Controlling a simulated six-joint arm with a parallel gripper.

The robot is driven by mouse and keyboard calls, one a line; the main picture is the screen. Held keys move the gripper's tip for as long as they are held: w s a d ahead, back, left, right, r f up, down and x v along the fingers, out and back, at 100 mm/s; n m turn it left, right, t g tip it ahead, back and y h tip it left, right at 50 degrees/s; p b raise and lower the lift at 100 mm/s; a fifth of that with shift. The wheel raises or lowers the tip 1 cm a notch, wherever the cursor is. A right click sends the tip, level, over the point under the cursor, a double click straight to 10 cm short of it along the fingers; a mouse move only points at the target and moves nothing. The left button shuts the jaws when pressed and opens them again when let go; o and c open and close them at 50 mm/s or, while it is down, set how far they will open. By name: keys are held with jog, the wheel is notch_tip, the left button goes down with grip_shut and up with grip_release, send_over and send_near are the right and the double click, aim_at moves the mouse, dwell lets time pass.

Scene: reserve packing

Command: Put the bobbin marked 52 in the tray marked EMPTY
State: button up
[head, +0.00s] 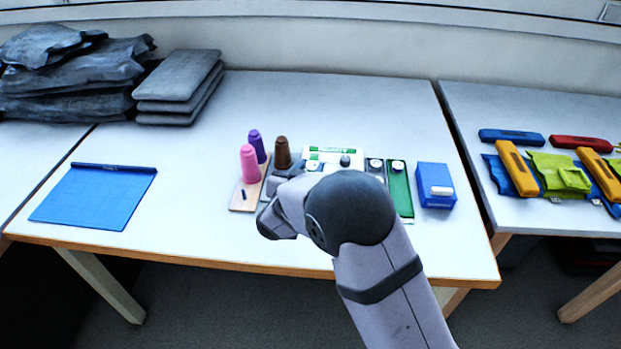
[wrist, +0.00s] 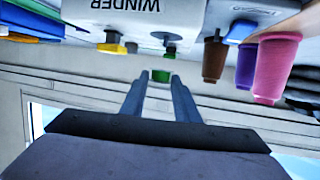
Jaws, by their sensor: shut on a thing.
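My gripper (wrist: 160,84) is shut on a small green piece (wrist: 161,76), seen between its fingertips in the wrist view. The piece looks like a bobbin, but I cannot read a number on it. In the head view my own arm hides the fingertips and the piece. A green tray-like strip (head: 405,202) with a pale round piece on it lies right of my arm. A dark holder (head: 375,166) with a pale round top stands beside it. I cannot read EMPTY or 52 anywhere.
Pink (head: 250,165), purple (head: 257,145) and brown (head: 282,153) thread cones stand left of my arm. The white winder (wrist: 150,14) appears upside down in the wrist view. A blue box (head: 435,187) is at right, a blue mat (head: 98,197) at left. Table between mat and cones is clear.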

aim_at(313, 170)
jog(key=shift+r, duration=2.6)
jog(key=shift+d+r+m+h, duration=0.35)
jog(key=shift+m+h, duration=0.15)
jog(key=shift+h, duration=0.1)
jog(key=s+d+f+m+g+h+p, duration=0.2)
jog(key=s+d+f, duration=0.1)
jog(key=s+d, duration=0.3)
jog(key=s+d+f+m+g+h+p, duration=0.1)
jog(key=s+d+f+m+h+p, duration=0.1)
jog(key=s+d, duration=0.5)
jog(key=s+d+f+m+g+h+p, duration=0.2)
jog(key=s+d+f+m+h+p, duration=0.1)
jog(key=s+d, duration=0.4)
jog(key=shift+d+f+g+h, duration=0.15)
jog(key=shift+d+f, duration=0.05)
jog(key=shift+f, duration=0.25)
jog(key=shift+d+f+g+h, duration=0.15)
jog(key=shift+f, duration=0.25)
jog(key=shift+s+d+r+p, duration=0.1)
jog(key=shift+s+r+p, duration=0.15)
jog(key=shift+p, duration=0.6)
jog(key=shift+r+p, duration=0.1)
jog(key=shift+p, duration=0.2)
